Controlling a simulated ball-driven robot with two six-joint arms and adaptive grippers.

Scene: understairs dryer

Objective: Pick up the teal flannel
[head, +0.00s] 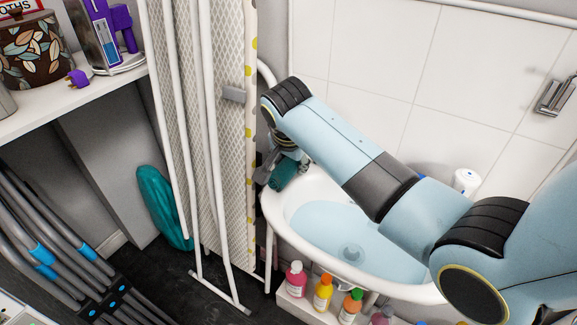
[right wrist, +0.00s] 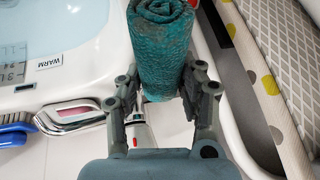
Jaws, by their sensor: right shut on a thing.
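The teal flannel (head: 284,175) is a rolled cloth at the left rim of the white bath tub (head: 272,205). My right gripper (head: 268,168) is shut on it, with the arm reaching in from the right. In the right wrist view the flannel (right wrist: 162,45) stands out between the two fingers of my right gripper (right wrist: 160,88), its spiral end at the top. In the head view the gripper partly hides the flannel. I cannot tell whether the flannel touches the rim. My left gripper is not in view.
An ironing board (head: 225,120) stands upright just left of the gripper. A teal oval object (head: 160,208) is behind its legs. Bottles (head: 323,293) stand in front of the tub. A shelf (head: 60,100) holds a patterned pot. Grey tubes (head: 35,230) fill the lower left.

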